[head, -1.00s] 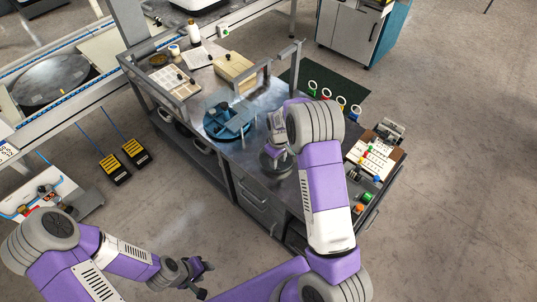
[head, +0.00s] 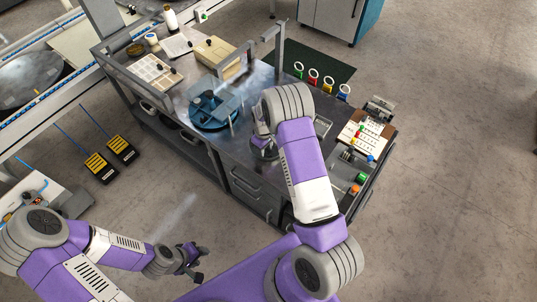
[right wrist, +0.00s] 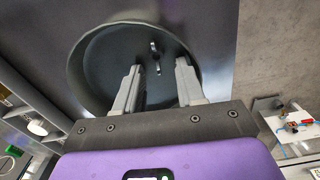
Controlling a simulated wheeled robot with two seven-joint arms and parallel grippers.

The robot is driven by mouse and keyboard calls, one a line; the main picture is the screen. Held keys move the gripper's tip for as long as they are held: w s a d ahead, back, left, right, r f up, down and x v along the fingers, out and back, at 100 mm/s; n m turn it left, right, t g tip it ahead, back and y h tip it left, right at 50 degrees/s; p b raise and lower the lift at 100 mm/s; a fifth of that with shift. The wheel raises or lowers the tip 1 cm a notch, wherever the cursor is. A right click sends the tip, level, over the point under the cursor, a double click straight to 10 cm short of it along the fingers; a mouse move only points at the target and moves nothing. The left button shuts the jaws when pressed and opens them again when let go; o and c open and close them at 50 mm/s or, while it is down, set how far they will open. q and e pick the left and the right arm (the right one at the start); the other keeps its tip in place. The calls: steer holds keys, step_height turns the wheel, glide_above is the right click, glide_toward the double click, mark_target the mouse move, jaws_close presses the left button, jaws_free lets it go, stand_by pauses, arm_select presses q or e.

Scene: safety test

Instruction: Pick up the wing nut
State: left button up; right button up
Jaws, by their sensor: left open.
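A small shiny metal piece that looks like the wing nut (right wrist: 156,57) lies in a round dark dish (right wrist: 95,65) in the right wrist view. My right gripper (right wrist: 158,64) is open, with one finger on each side of the piece. The fingers reach over the near part of the dish, and I cannot tell their height above it. In the head view my right gripper (head: 262,148) is over the bench, and the arm and gripper hide most of the dish and the nut. My left gripper (head: 195,262) is open and empty, away from the bench over the floor.
On the metal bench (head: 240,168), a blue round fixture (head: 213,110) stands left of my right gripper. A grey upright frame (head: 279,45) stands behind it.

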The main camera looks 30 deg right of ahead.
steer(key=shift+c, duration=0.2)
jaws_close()
